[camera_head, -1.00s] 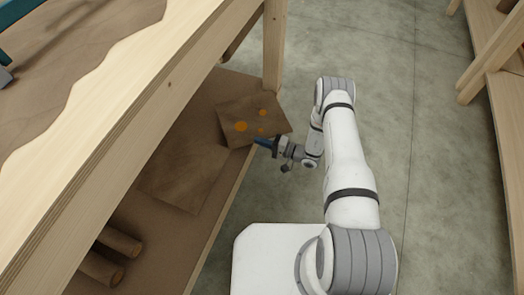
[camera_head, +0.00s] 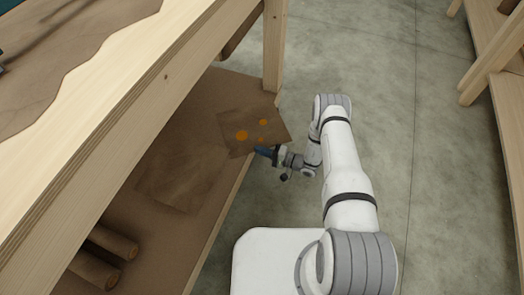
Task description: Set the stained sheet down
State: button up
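The stained sheet (camera_head: 236,122) is a brown, roughly square piece with several orange spots. It is over the far end of the lower shelf (camera_head: 224,84), beside the wooden post. My gripper (camera_head: 262,152) has blue fingertips at the sheet's near edge, and the sheet has moved with them, so it is shut on that edge. The fingertips are small in view and partly hidden. I cannot tell whether the sheet's underside touches the shelf.
Another plain brown sheet (camera_head: 178,178) lies on the lower shelf, nearer me. Rolls (camera_head: 112,243) with orange ends lie at the lower left. The upper tabletop (camera_head: 130,75) overhangs the shelf on the left. The post (camera_head: 274,45) stands behind the stained sheet. Open floor (camera_head: 390,130) lies to the right.

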jog(key=o, duration=0.3)
